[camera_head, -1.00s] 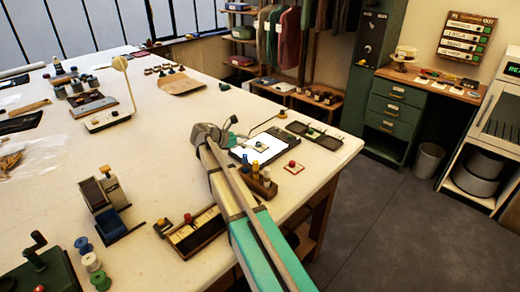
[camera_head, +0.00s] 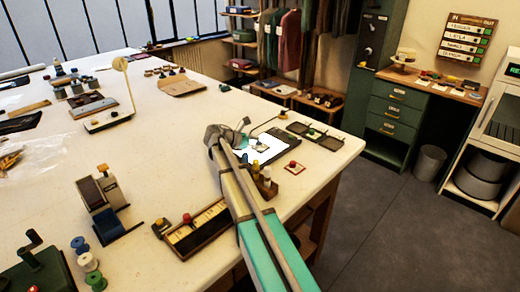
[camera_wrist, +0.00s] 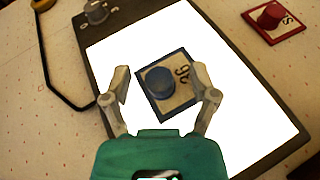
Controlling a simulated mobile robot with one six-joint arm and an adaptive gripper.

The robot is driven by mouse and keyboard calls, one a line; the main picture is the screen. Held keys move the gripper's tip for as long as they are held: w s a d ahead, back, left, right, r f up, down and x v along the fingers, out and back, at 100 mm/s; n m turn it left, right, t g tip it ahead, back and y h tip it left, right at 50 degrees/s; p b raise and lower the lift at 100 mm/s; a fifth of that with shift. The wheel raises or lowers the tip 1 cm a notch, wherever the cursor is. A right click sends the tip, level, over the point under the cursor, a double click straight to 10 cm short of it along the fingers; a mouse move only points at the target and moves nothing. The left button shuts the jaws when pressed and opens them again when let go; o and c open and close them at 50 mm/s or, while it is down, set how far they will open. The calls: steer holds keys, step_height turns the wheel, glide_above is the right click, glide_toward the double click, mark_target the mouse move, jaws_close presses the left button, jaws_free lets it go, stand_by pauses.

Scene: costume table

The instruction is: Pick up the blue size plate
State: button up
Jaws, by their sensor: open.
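The blue size plate (camera_wrist: 185,103) is a small square tile with a blue rim, a round blue knob and dark digits. It lies slightly turned on the bright white light pad (camera_wrist: 120,45). My gripper (camera_wrist: 160,80) is open above it in the wrist view, one finger to the left of the plate and one to the right. I cannot tell whether either finger touches it. In the head view my arm covers part of the light pad (camera_head: 246,152); the plate there is small and unclear.
A red size plate (camera_wrist: 271,20) lies on the table beyond the pad's far right corner; it also shows in the head view (camera_head: 293,167). A rack of colored pegs (camera_head: 268,186) stands close to my arm. A dark cable (camera_wrist: 55,85) runs left of the pad.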

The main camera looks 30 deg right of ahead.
mark_target(259, 142)
stand_by(0.5)
jaws_close()
steer(key=shift+r, duration=0.2)
stand_by(0.3)
step_height(259, 142, up, 3)
steer(key=p, duration=0.3)
steer(key=shift+f, duration=0.1)
steer(key=s+d+r+p, duration=0.1)
steer(key=s+r+p, duration=0.9)
steer(key=s, duration=0.4)
steer(key=shift+d, duration=0.2)
